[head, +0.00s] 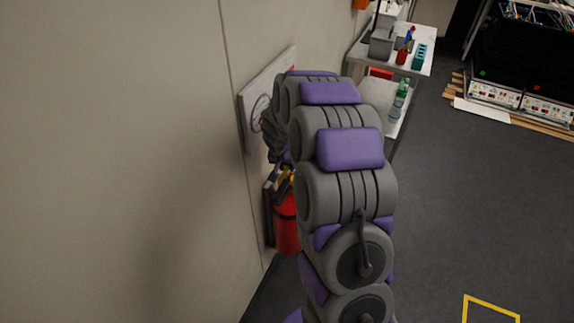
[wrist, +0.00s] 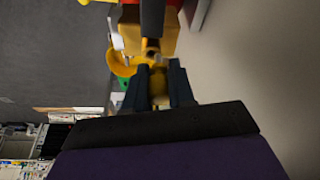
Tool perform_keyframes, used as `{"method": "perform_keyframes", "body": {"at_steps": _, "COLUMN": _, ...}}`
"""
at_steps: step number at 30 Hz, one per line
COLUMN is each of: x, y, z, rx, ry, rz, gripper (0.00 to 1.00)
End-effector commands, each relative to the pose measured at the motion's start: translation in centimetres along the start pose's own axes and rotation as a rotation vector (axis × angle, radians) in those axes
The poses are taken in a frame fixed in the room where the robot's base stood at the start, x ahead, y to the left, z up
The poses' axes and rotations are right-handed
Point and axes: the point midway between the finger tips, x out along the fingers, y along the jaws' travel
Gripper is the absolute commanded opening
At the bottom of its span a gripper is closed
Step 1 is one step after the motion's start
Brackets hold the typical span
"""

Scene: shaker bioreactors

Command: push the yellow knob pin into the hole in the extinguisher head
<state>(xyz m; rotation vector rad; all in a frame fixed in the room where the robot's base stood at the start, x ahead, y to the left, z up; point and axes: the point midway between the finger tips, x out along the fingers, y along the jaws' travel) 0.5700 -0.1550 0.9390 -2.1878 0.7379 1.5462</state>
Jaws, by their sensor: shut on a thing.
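The red fire extinguisher (head: 287,232) stands upright against the wall in the head view, partly hidden by my arm. Its yellow head (head: 287,183) is just below my gripper (head: 279,152). In the wrist view the extinguisher head (wrist: 130,38) is yellow, with a dark bar (wrist: 152,18) across it. My gripper (wrist: 157,72) has its two dark fingers around the yellow knob pin (wrist: 158,88), close in front of the head. The pin's tip and the hole are not clear, so I cannot tell whether the pin is in it.
A shelved cart (head: 425,70) with bottles and containers stands beyond my arm. The floor (head: 450,210) on the right is clear.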

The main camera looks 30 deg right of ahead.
Motion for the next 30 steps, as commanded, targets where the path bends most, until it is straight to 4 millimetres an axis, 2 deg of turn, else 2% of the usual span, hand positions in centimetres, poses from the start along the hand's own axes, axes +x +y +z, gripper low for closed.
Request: {"method": "perform_keyframes", "body": {"at_steps": 30, "x": 0.58, "y": 0.79, "z": -0.39, "rx": 0.001, "ry": -0.001, "rz": 0.000, "gripper": 0.00}}
